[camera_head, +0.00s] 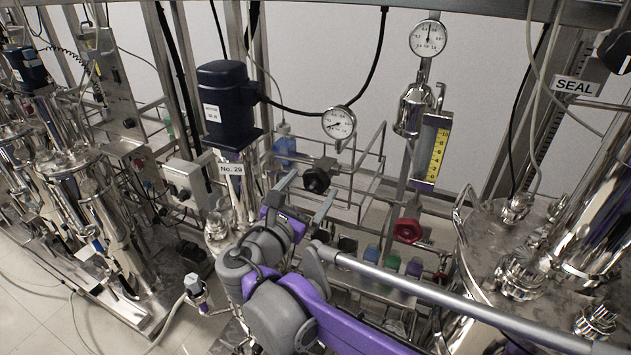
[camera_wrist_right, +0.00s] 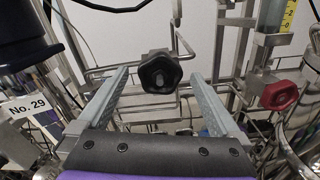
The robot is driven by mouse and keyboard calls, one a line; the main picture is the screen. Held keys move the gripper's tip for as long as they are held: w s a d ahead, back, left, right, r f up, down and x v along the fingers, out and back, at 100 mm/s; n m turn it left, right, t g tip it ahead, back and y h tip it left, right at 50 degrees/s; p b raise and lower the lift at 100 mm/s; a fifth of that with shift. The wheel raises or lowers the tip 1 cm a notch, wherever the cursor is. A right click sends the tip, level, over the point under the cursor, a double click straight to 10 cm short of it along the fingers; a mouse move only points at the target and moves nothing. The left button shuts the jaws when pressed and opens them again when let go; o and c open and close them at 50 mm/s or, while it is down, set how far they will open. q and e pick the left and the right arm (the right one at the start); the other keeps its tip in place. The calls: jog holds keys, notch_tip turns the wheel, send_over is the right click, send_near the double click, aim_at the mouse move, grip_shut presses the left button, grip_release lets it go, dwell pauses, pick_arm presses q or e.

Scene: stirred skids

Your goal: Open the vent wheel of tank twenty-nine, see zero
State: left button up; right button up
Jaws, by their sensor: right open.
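The black knobbed vent wheel (camera_head: 317,180) stands beside the tank labelled No. 29 (camera_head: 231,169). In the right wrist view the wheel (camera_wrist_right: 160,73) is face-on, ahead of my fingers and roughly centred between them. My right gripper (camera_head: 311,184) is open and empty, its two grey fingers (camera_wrist_right: 161,78) spread wider than the wheel. I see no clear contact. A round white gauge (camera_head: 339,123) sits above the wheel; its needle seems to point to the lower left, but the figures are too small to read surely. My left gripper is not in view.
A red wheel (camera_head: 408,230) is to the right, below a yellow level scale (camera_head: 435,150). A second gauge (camera_head: 430,38) is higher up. A dark motor (camera_head: 226,97) rises at left. Wire rails (camera_head: 372,160) surround the black wheel. A steel vessel (camera_head: 540,260) stands at right.

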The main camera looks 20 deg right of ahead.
jog(key=v, duration=0.7)
jog(key=shift+s+b, duration=0.15)
jog(key=shift+b, duration=0.15)
jog(key=shift+a, duration=0.1)
jog(key=s+d+f+m+g+y, duration=0.2)
jog(key=s+d+f+m+g, duration=0.15)
jog(key=f, duration=0.35)
jog(key=s+d+f+m+g+y, duration=0.25)
jog(key=s+d+f+m, duration=0.2)
jog(key=f, duration=0.35)
jog(key=s+a+f+m+y, duration=0.6)
jog(key=s+f+m+y, duration=0.3)
jog(key=m, duration=0.6)
notch_tip(320, 180, down, 3)
jog(key=shift+s+r+m+g+p, duration=0.2)
jog(key=shift+s+m+g+p, duration=0.1)
jog(key=shift+s+m+p, duration=0.15)
jog(key=shift+d, duration=0.1)
